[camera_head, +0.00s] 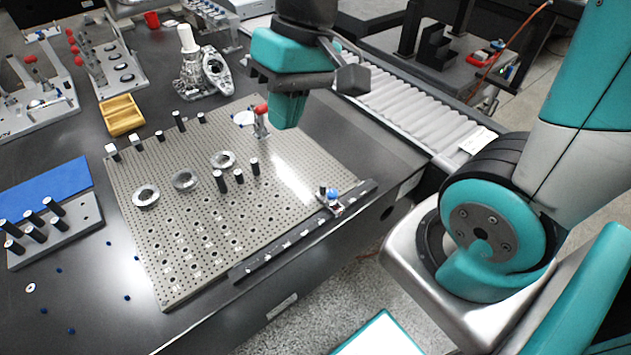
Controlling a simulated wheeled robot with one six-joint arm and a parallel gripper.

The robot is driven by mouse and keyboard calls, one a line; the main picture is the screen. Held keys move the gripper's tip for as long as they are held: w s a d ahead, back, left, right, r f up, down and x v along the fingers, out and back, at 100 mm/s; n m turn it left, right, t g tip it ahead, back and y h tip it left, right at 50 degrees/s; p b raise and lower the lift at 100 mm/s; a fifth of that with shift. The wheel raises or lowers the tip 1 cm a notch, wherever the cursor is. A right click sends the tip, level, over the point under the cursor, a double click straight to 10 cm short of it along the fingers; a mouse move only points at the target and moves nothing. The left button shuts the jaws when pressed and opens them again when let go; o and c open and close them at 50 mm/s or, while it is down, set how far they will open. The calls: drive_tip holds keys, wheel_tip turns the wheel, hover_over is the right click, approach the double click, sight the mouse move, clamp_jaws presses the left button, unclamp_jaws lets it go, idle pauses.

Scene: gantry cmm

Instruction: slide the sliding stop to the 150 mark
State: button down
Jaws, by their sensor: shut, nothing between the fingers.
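The sliding stop (336,208) is a small light-coloured block with a blue knob. It sits on a dark rail (250,264) with pale scale marks, along the front right edge of the perforated plate. The stop is toward the rail's upper right end. The marks are too small to read, so I cannot tell which number it is at. My gripper (286,112), teal and dark grey, hangs above the plate's far right corner, up and left of the stop and apart from it. It is shut and empty.
The perforated plate (205,255) carries metal rings, black pins and a red-topped clamp (261,120) near my gripper. A roller conveyor (420,108) lies right of the table. A wooden tray (121,115) and a block with black pegs (75,226) are at left.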

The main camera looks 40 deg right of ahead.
sight(330, 198)
drive_tip(key=w+d+f+m+b, duration=0.3)
drive_tip(key=w+d+f+m, duration=0.2)
drive_tip(key=d+f+m, duration=0.5)
drive_tip(key=w+d+f+m+b, duration=0.3)
drive_tip(key=w+d+f+m, duration=0.35)
drive_tip(key=d+f, duration=0.6)
drive_tip(key=shift+g, duration=0.4)
drive_tip(key=x, duration=0.5)
drive_tip(key=s+x, duration=0.1)
drive_tip(key=x, duration=0.1)
drive_tip(key=shift+f, duration=0.3)
drive_tip(key=a, duration=0.3)
drive_tip(key=shift+s+a+f+p, duration=0.1)
drive_tip(key=shift+s+f+p, duration=0.1)
drive_tip(key=shift+s+p, duration=0.15)
drive_tip(key=shift+a, duration=0.45)
drive_tip(key=shift+s+a, duration=0.1)
